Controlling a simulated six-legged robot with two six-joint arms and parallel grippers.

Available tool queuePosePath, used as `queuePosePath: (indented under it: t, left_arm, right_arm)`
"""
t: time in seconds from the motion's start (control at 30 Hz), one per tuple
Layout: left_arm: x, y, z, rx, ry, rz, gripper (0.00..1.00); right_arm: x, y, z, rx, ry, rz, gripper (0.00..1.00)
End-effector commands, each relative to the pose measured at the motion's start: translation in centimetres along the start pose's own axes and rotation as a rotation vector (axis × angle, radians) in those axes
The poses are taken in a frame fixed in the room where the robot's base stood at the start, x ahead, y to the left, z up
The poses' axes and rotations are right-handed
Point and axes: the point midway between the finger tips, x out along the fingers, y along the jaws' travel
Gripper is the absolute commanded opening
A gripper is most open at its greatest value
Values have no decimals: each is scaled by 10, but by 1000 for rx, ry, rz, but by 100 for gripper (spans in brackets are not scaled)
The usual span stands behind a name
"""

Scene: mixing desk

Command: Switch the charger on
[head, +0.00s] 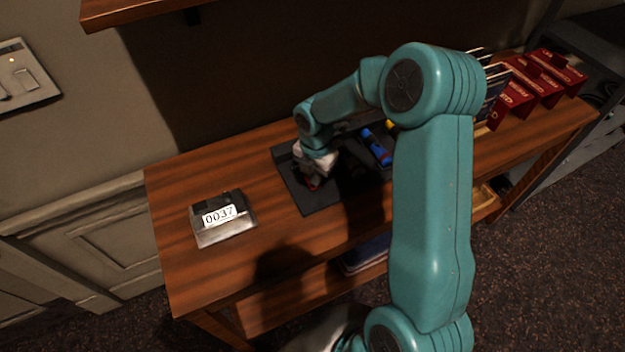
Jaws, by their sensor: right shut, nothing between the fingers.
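The charger appears to be the dark flat unit (310,200) on the wooden desk. A blue battery-like piece (377,147) and a bit of yellow (390,124) show on its right part. My right gripper (313,186) is shut and empty, low over the left part of the dark unit. A small red spot shows at the fingertips; I cannot tell whether it is a switch or whether the fingers touch it. My right arm hides much of the unit's right side. My left gripper is not in view.
A metal block with a "0037" label (222,216) stands on the desk (180,262) at the left. Red boxes (540,82) stand at the back right. A wall switch plate (22,78) is at upper left, and a shelf (125,10) hangs above.

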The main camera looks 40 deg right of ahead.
Motion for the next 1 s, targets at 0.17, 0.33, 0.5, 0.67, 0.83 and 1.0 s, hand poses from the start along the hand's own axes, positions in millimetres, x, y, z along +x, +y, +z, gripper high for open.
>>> queuePosePath:
  t: [0.17, 0.33, 0.5, 0.67, 0.83, 1.0]
  left_arm:
    - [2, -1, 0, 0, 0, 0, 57]
    - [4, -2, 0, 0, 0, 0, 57]
    - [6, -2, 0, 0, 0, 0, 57]
    - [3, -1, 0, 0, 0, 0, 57]
    - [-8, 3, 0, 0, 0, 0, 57]
    - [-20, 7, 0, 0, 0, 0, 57]
  right_arm:
    - [4, 0, 0, 0, 0, 0, 0]
    - [6, 0, 0, 0, 0, 0, 0]
    - [9, 0, 0, 0, 0, 0, 0]
    - [5, 0, 0, 0, 0, 0, 0]
    - [-9, 0, 0, 0, 0, 0, 0]
    - [-24, 0, 0, 0, 0, 0, 0]
